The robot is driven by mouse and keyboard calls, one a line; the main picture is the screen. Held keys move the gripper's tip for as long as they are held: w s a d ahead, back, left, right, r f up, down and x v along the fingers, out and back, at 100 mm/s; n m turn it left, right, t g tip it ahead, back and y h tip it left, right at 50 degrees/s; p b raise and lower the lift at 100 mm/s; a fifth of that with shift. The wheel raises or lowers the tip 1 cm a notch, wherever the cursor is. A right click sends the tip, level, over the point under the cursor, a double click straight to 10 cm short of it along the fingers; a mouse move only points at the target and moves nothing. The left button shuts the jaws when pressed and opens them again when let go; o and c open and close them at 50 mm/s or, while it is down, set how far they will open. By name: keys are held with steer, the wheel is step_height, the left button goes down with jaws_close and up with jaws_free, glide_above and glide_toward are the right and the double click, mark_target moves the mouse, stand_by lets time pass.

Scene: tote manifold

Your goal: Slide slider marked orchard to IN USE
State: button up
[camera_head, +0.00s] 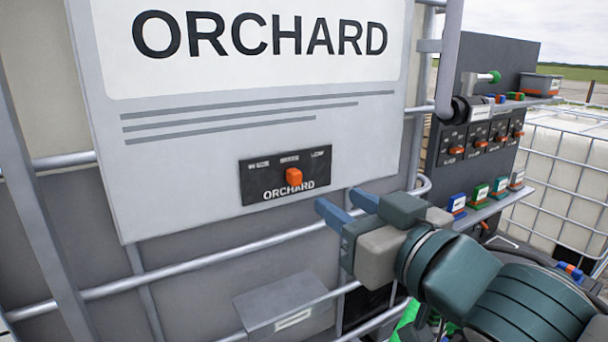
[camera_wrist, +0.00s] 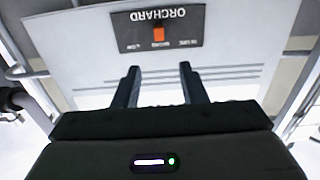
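The slider marked ORCHARD is a black plate (camera_head: 262,186) with an orange knob (camera_head: 293,177), set low on the large ORCHARD sign. Three small white labels run along its top; the left one looks like IN USE and the right one like LOW. The knob sits below the middle label. My gripper (camera_head: 343,205) is open and empty, to the lower right of the knob and apart from it. In the wrist view the plate (camera_wrist: 188,29) appears upside down, with the knob (camera_wrist: 158,35) beyond the gap between my open fingers (camera_wrist: 158,70).
The sign board (camera_head: 190,196) hangs on a caged tote with metal rails (camera_head: 215,258). A grey box (camera_head: 285,305) sits below. At right, a dark panel (camera_head: 490,62) carries several smaller orange-knobbed sliders, a pipe and a shelf (camera_head: 487,211) with coloured blocks.

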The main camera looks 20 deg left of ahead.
mark_target(297, 174)
steer(key=x, duration=1.1)
steer(key=shift+w+a+p, duration=0.1)
steer(key=shift+a+p, duration=0.05)
steer(key=shift+p, duration=0.2)
steer(key=shift+f, duration=0.1)
jaws_close()
